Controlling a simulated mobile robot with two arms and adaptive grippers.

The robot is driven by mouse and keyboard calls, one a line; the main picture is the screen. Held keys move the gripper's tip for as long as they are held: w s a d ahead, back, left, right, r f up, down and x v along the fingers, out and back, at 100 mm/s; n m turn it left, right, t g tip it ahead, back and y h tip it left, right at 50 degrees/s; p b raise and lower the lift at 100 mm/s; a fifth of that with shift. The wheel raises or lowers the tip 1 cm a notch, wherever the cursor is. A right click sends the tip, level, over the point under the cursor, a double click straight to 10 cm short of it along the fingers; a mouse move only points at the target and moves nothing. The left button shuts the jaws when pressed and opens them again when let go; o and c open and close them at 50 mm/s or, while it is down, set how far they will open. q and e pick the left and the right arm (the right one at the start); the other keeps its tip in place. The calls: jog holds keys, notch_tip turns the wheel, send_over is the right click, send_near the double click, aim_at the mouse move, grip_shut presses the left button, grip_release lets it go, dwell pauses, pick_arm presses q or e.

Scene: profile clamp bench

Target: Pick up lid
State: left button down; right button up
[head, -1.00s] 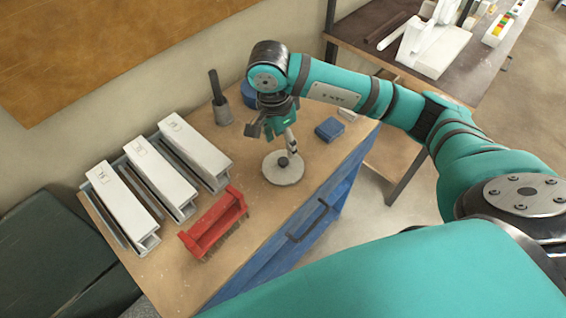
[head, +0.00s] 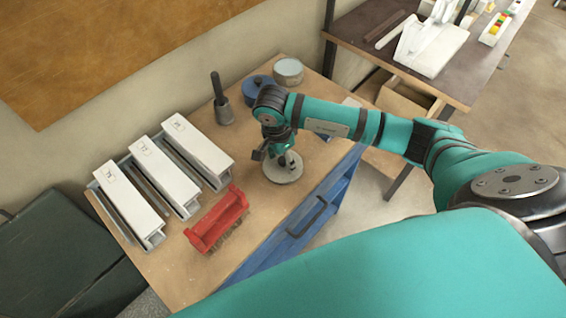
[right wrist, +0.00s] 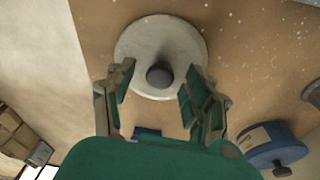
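The lid (head: 284,174) is a round, pale grey disc with a dark knob, lying flat on the wooden bench top in the head view. In the right wrist view the lid (right wrist: 134,42) is at the top middle, its knob (right wrist: 160,75) facing the camera. My right gripper (head: 284,158) is just above the lid, pointing down. In the right wrist view my right gripper (right wrist: 157,80) is open, one finger on each side of the knob with gaps showing. Whether it touches the lid cannot be told. My left gripper is out of view.
A red brush (head: 217,219) and several grey metal profiles with white covers (head: 158,176) stand left of the lid. A dark-handled tool in a pot (head: 222,108), a blue round container (head: 258,88) and a pale tin (head: 288,71) are behind. A blue drawer front (head: 300,225) is below the bench edge.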

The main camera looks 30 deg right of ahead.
grip_shut()
